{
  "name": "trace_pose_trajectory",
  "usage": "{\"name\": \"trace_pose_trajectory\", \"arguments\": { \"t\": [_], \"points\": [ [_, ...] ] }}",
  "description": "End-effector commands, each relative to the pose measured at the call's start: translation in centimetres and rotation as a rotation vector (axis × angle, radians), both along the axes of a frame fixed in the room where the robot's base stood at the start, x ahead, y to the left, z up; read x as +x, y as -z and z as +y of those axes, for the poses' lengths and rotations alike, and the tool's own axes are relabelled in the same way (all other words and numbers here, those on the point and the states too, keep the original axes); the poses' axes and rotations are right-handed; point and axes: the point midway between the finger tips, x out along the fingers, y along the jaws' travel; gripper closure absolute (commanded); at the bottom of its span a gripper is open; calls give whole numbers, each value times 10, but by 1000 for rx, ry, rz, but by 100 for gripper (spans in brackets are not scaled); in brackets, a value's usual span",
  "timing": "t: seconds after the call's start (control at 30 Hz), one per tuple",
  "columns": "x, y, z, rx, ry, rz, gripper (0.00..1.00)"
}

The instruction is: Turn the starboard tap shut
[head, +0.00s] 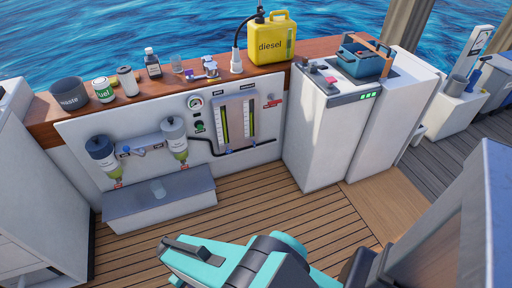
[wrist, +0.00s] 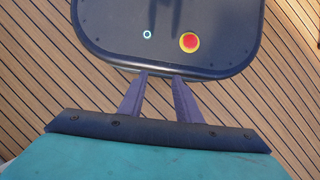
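Two upright sight gauges with yellow-green columns hang on the white engine panel. The lettering above them is too small to read surely. A small blue tap (head: 253,142) sits under the right gauge (head: 249,117), which I take as the starboard one. A similar tap (head: 228,149) sits under the left gauge (head: 224,122). Their handle positions are too small to tell. My gripper (wrist: 162,77) shows two dark fingers apart with nothing between them. In the head view it is low in the foreground, over the deck and well short of the panel, touching nothing there.
Two filter bowls (head: 174,138) and a grey step box (head: 160,200) stand left of the taps. A black hose runs along the panel near them. A white cabinet (head: 325,135) stands close on the right. A yellow diesel can (head: 272,42) is on the wooden ledge. Deck (head: 250,195) before the taps is clear.

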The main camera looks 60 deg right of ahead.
Motion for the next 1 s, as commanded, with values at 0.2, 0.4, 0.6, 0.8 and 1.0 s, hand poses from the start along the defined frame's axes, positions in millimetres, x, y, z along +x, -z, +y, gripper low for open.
{"name": "trace_pose_trajectory", "arguments": {
  "t": [0.2, 0.4, 0.6, 0.8, 1.0],
  "points": [
    [49, 43, -39, 2, -109, -144, 69],
    [112, 81, -106, -39, -281, -325, 69],
    [167, 105, -184, -131, -484, -473, 69],
    [210, 117, -266, -264, -705, -570, 69],
    [238, 118, -351, -427, -935, -610, 69]
  ]
}}
